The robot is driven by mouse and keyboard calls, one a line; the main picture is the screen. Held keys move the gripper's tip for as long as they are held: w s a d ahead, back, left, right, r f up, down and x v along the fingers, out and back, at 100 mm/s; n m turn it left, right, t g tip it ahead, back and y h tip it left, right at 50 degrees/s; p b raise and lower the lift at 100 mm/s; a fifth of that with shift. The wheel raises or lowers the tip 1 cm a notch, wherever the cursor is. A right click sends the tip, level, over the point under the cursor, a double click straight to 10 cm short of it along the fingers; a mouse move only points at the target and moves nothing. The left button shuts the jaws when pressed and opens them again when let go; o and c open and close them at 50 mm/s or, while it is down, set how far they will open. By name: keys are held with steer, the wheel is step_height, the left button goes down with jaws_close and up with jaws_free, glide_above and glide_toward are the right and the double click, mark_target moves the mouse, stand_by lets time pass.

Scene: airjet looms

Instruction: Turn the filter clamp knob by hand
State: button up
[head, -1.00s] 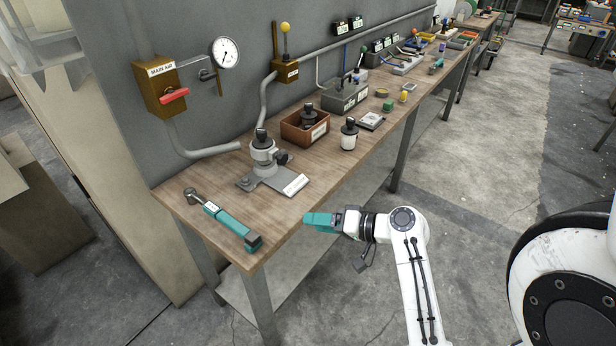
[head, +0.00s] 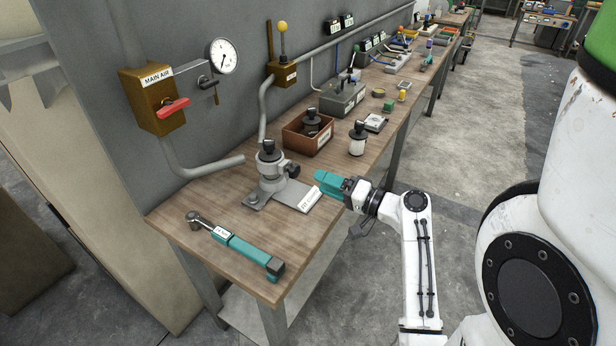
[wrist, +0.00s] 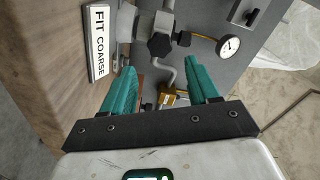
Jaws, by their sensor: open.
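The filter clamp stand (head: 272,187) is a grey metal fixture on a flat base at the near part of the bench. A black clamp knob (head: 292,170) sticks out from its right side, towards my gripper. In the wrist view the dark faceted knob (wrist: 159,45) lies ahead, between the lines of the two teal fingers. My gripper (head: 320,178) is at the bench's front edge, to the right of the knob and apart from it. It is open and empty, with its fingers (wrist: 162,72) spread in the wrist view.
A white label plate (head: 309,199) lies on the stand's base, below my fingers. A teal-handled wrench (head: 235,243) lies in front. A brown box (head: 306,138) and a white jar (head: 357,142) stand behind. The red-handled air valve (head: 160,104) and gauge (head: 222,56) are on the wall.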

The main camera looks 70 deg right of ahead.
mark_target(296, 172)
steer(key=shift+x, duration=3.65)
steer(key=shift+w+a, duration=0.1)
steer(key=shift+c, duration=0.4)
steer(key=c, duration=0.7)
